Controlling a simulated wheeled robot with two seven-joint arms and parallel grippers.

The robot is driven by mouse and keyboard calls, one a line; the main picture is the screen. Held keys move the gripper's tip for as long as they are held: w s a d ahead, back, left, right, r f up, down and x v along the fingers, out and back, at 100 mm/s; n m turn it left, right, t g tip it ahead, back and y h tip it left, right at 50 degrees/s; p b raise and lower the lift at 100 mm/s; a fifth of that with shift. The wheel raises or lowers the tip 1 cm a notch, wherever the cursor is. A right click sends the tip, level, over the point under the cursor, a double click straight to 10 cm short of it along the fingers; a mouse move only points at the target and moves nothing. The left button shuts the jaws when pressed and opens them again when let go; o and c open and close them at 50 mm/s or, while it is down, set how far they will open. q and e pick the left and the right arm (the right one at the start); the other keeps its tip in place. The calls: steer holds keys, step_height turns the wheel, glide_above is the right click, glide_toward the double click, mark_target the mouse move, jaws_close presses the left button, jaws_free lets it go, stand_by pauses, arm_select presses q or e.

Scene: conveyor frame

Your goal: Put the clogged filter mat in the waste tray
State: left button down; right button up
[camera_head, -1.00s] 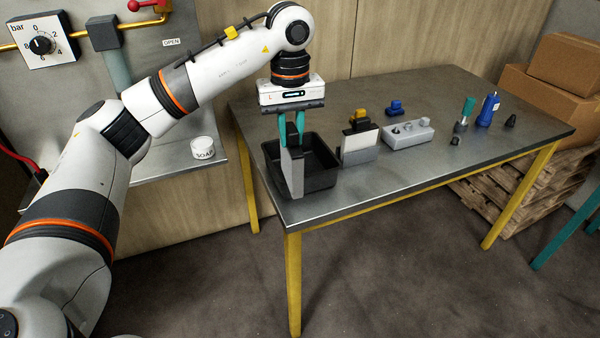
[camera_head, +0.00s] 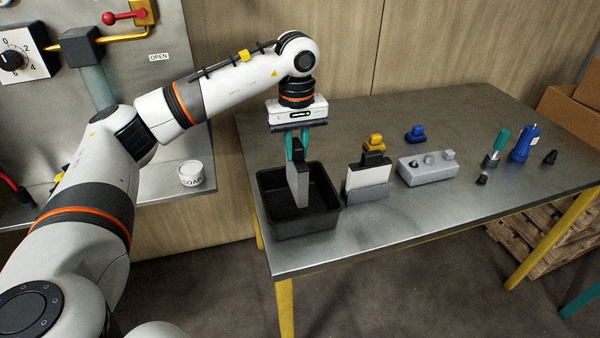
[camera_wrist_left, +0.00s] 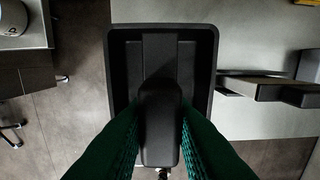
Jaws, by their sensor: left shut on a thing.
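The clogged filter mat (camera_head: 304,187) is a grey slab with a dark upper edge. My left gripper (camera_head: 296,150) is shut on its top, with teal fingers on either side. The mat hangs upright over the black waste tray (camera_head: 321,224), with its lower part appearing within the tray's opening; whether it touches the floor of the tray I cannot tell. In the left wrist view the dark top of the mat (camera_wrist_left: 158,120) sits between the green fingers, with the tray (camera_wrist_left: 213,50) around and below it. My right gripper is not in view.
Right of the tray stands a grey holder (camera_head: 369,192) with a white panel. Beyond it are a grey block with knobs (camera_head: 428,169), a blue piece (camera_head: 415,133), a blue bottle (camera_head: 524,143) and a teal-handled tool (camera_head: 497,146). A soap tin (camera_head: 191,173) sits on the left shelf.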

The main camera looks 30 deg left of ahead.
arm_select(q)
steer(key=shift+s+f, duration=0.2)
steer(key=shift+f, duration=0.6)
steer(key=f, duration=0.3)
steer(key=shift+w+f, duration=0.15)
steer(key=shift+w, duration=0.05)
steer(key=shift+f, duration=0.2)
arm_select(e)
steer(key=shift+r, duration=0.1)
arm_select(q)
steer(key=shift+f, duration=0.1)
steer(key=c, duration=1.3)
jaws_free()
steer(key=shift+o, duration=0.2)
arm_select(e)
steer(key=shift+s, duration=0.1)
